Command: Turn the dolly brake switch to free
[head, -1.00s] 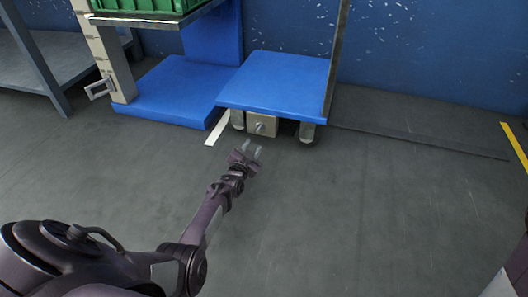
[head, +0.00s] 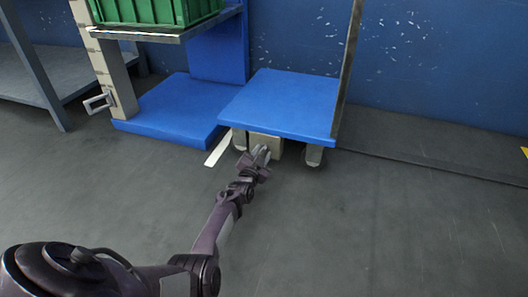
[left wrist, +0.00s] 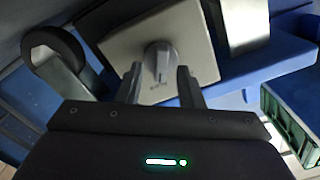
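The dolly (head: 283,103) has a blue deck and stands against the back wall. A beige brake box (head: 275,147) hangs under its front edge, partly hidden by my left gripper. The left wrist view shows the brake switch (left wrist: 158,62), a round grey knob with a raised grip bar, on the pale face of the box (left wrist: 117,40). My left gripper (head: 263,154) is open in front of the box. In the left wrist view its fingertips (left wrist: 160,78) stand on either side of the knob's grip bar, with gaps visible; contact cannot be told. My right gripper is not in view.
A blue low platform (head: 165,110) with a post and a shelf holding a green crate (head: 150,12) stands left of the dolly. Dolly casters (head: 313,156) flank the box; one also shows in the left wrist view (left wrist: 55,60). The floor in front is clear.

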